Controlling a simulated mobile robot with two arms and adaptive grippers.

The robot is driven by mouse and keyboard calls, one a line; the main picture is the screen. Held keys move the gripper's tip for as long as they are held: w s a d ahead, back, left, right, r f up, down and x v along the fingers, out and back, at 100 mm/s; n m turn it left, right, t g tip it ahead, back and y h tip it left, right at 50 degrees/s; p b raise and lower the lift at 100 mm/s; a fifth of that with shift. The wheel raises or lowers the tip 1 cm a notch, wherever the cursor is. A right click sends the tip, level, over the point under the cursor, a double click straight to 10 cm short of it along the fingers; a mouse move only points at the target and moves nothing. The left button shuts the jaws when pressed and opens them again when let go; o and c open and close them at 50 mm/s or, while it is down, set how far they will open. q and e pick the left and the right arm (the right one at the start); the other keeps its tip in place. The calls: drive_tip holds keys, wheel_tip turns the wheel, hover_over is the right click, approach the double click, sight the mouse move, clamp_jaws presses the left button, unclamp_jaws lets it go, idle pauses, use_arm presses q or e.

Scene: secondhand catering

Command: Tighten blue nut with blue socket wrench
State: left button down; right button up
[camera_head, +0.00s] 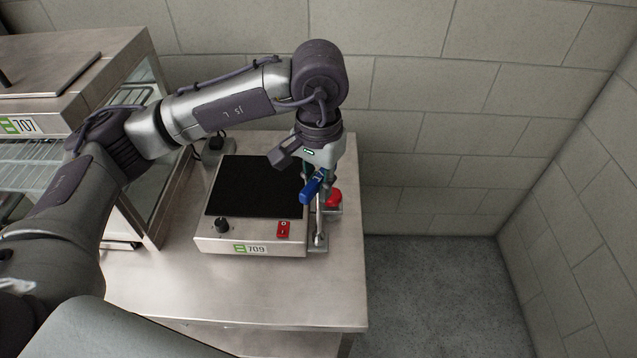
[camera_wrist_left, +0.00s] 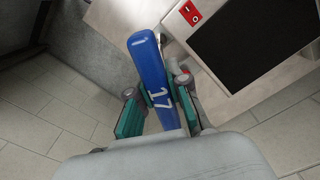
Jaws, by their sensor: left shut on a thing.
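My left gripper (camera_head: 318,178) is shut on the blue socket wrench (camera_head: 312,188), above the right edge of the hot plate unit. In the left wrist view, the wrench (camera_wrist_left: 150,65) shows its handle marked 17, between the teal finger pads of my left gripper (camera_wrist_left: 158,112). The wrench's socket end is hidden. I cannot make out the blue nut in either view. A metal fixture (camera_head: 319,240) runs along the unit's right side beneath the gripper. My right gripper is not in view.
The hot plate unit (camera_head: 213,243), labelled 709, has a black top, a knob and a red switch (camera_head: 284,229). A red part (camera_head: 334,197) sits right of the gripper. The steel table (camera_head: 250,295) is clear in front. A glass-sided cabinet (camera_head: 95,62) stands left; block walls close the back and right.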

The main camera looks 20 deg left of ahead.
use_arm(q)
drive_tip(key=shift+f+n+b, duration=0.1)
drive_tip(key=shift+n+b, duration=0.4)
drive_tip(key=shift+n, duration=0.2)
drive_tip(key=shift+n+b, duration=0.65)
drive_tip(key=shift+n, duration=0.55)
drive_tip(key=shift+n+b, duration=0.3)
drive_tip(key=shift+n, duration=0.7)
drive_tip(key=shift+n+b, duration=0.45)
drive_tip(key=shift+n, duration=0.25)
drive_tip(key=shift+n+b, duration=0.45)
drive_tip(key=shift+n, duration=1.75)
drive_tip(key=shift+b, duration=0.3)
